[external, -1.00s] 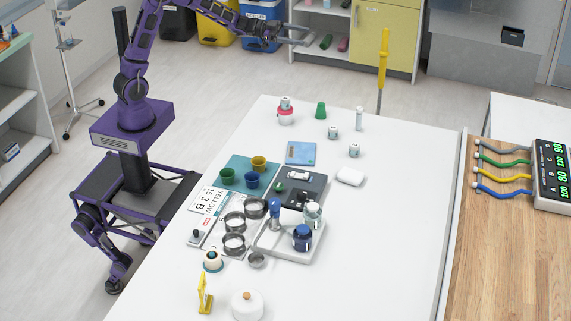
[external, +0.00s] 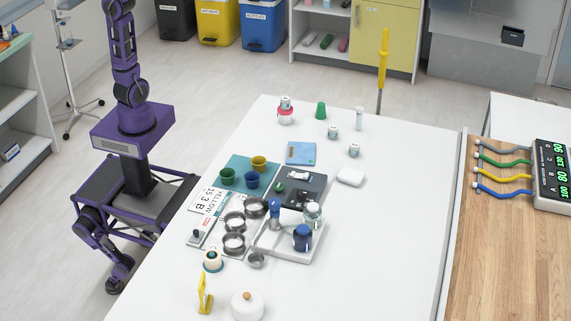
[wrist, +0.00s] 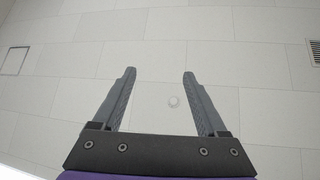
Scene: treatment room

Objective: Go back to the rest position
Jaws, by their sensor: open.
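My gripper (wrist: 159,75) shows in the wrist view with its two grey fingers spread apart and nothing between them. Behind the fingers is a tiled ceiling, so the gripper points upward. In the external view my purple arm stands nearly straight up over its base at the left of the white table. The gripper itself is outside the top of that view.
The white table (external: 400,220) holds a white tray (external: 290,252) with bottles, a teal mat (external: 238,165) with several small cups, metal rings and a yellow stand (external: 205,293). Bins (external: 217,22) stand behind. The space around my raised arm looks clear.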

